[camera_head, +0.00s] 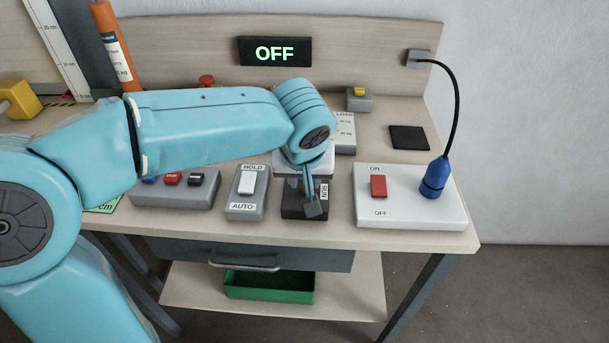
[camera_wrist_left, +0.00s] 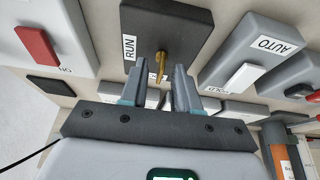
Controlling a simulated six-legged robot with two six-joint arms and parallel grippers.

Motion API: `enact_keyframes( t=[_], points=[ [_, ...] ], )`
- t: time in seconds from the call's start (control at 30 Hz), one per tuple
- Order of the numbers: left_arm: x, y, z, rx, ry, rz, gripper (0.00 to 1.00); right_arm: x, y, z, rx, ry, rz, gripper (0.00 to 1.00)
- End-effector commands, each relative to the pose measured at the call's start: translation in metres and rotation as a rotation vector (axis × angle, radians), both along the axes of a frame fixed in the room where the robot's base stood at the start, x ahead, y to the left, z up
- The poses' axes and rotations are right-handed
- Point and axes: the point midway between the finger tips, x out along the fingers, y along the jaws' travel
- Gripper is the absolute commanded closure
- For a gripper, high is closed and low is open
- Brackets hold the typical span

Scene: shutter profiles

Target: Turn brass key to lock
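The brass key (camera_wrist_left: 160,62) sticks out of a dark key-switch box (camera_wrist_left: 184,25). The box also shows in the head view (camera_head: 291,210), at the table's front edge. A RUN label (camera_wrist_left: 130,47) is at one side of it; another label behind the key is mostly hidden. My left gripper (camera_wrist_left: 158,78) is open. Its two fingers reach towards the box on either side of the key, with a gap visible on each side. In the head view my left gripper (camera_head: 312,200) covers the key. My right gripper is in neither view.
A HOLD/AUTO rocker box (camera_head: 246,207) stands just left of the key box. A white ON/OFF panel (camera_head: 405,210) with a red rocker and blue plug (camera_head: 435,178) stands to the right. The sign (camera_head: 274,52) behind reads OFF.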

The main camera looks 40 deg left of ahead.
Motion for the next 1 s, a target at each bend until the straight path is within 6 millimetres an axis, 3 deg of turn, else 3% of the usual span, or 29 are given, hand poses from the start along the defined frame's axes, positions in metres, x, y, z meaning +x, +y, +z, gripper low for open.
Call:
enact_keyframes(
  t=[0.13,0.27,0.7,1.0],
  points=[
    [-0.001,-0.001,0.004,0.000,0.001,-0.001,0.69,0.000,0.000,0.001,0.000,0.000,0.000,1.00],
    [-0.007,-0.005,0.023,0.000,-0.002,-0.002,0.69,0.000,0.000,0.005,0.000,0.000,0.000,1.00],
    [-0.043,-0.028,0.126,-0.002,-0.003,-0.002,0.69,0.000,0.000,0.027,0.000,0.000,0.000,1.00],
    [-0.053,-0.034,0.151,-0.001,0.000,0.000,0.69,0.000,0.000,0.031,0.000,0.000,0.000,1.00]
  ],
)
